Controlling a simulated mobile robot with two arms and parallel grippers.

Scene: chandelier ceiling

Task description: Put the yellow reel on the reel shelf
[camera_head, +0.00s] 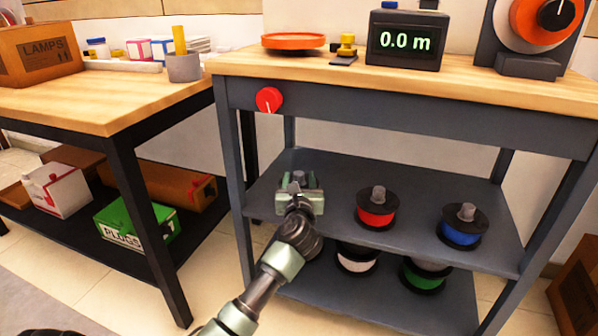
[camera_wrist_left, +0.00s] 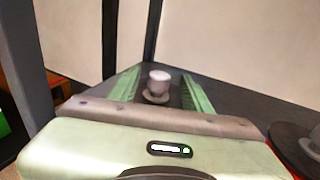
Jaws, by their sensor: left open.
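My left gripper (camera_head: 299,185) is open over the left end of the middle shelf (camera_head: 335,180) of the grey workbench. A grey knob (camera_wrist_left: 158,82) stands between its two green fingers in the left wrist view, with space around it. The knob looks like the hubs of the neighbouring reels. The body below it is hidden by my gripper, so I cannot tell its colour. A red reel (camera_head: 377,210) and a blue reel (camera_head: 462,228) stand on the same shelf to the right. No yellow reel winding is visible. My right gripper is not in view.
On the bottom shelf are a white reel (camera_head: 356,260) and a green reel (camera_head: 424,277). The benchtop holds a meter reading 0.0 m (camera_head: 405,40), an orange dish (camera_head: 293,41) and a winder with an orange disc (camera_head: 545,18). A grey leg (camera_head: 232,155) stands left of my gripper.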

